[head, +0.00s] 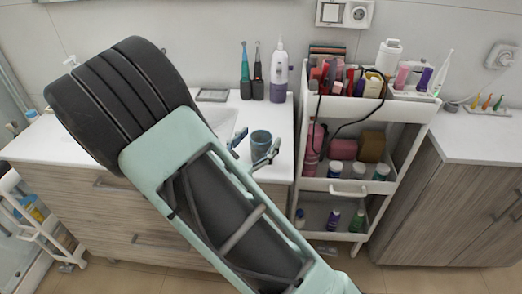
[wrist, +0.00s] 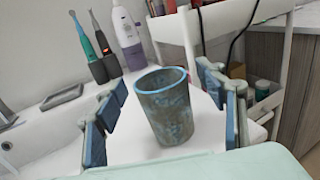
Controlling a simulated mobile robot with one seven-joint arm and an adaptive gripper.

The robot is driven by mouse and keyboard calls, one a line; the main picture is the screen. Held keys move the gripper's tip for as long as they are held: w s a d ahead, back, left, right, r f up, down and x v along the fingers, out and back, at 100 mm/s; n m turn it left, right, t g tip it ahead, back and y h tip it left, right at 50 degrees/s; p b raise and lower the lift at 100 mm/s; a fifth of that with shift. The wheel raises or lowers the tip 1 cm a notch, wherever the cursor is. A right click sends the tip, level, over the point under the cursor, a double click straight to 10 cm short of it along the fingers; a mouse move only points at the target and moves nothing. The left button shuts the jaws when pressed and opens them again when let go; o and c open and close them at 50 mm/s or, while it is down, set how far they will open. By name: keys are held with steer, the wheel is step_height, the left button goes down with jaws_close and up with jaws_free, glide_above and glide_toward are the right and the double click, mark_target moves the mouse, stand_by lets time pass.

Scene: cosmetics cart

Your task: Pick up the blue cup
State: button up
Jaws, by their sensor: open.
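The blue cup (head: 260,143) stands upright on the white counter near the sink, with a worn blue-grey side. In the wrist view the cup (wrist: 165,110) is close, with its open rim facing up and a lighter blue edge. My gripper (head: 253,150) is open, with one finger on each side of the cup. In the wrist view my gripper (wrist: 165,107) shows blue-padded fingers to the left and right, with visible gaps to the cup. The cup's lower front is partly hidden by my arm in the head view.
Two electric toothbrushes (head: 245,75) and a white-purple bottle (head: 279,78) stand behind the cup at the wall. A white cart (head: 396,108) full of cosmetics stands close to the right. A sink (wrist: 40,125) lies left. A grey dish (head: 212,95) lies at the back.

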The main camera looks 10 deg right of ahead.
steer(key=shift+w+d, duration=0.45)
steer(key=shift+w, duration=0.15)
steer(key=shift+c, duration=0.7)
steer(key=c, duration=1.2)
steer(key=shift+r, duration=0.1)
steer(key=shift+c, duration=0.2)
